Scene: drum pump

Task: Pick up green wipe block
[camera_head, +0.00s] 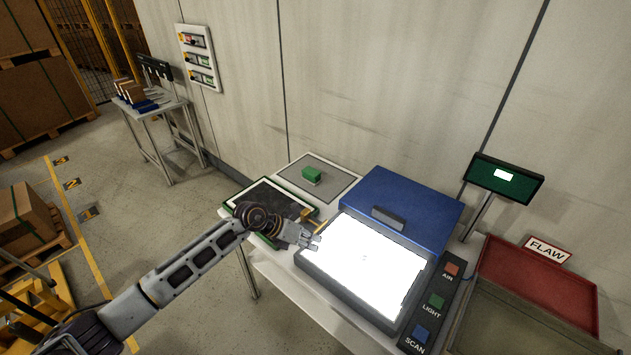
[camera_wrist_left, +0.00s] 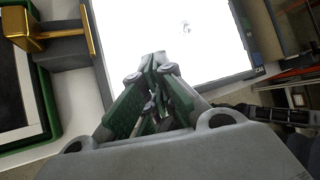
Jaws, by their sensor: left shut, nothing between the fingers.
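The green wipe block (camera_head: 312,174) rests on a grey mat (camera_head: 334,187) at the back left of the bench. My left gripper (camera_head: 316,241) is shut and empty, in front of the block and apart from it, near the left edge of the bright white panel (camera_head: 368,262). In the left wrist view the fingers (camera_wrist_left: 159,62) meet at their tips over the edge of the white panel. The block is not seen in the left wrist view. My right gripper is not in view.
A black, green-edged tray (camera_head: 247,206) lies left of the panel, with a gold-coloured piece (camera_head: 306,213) beside it. A blue raised lid (camera_head: 408,205) stands behind the panel. Buttons (camera_head: 437,300), a green display (camera_head: 504,177) and a red FLAW bin (camera_head: 540,280) are at the right.

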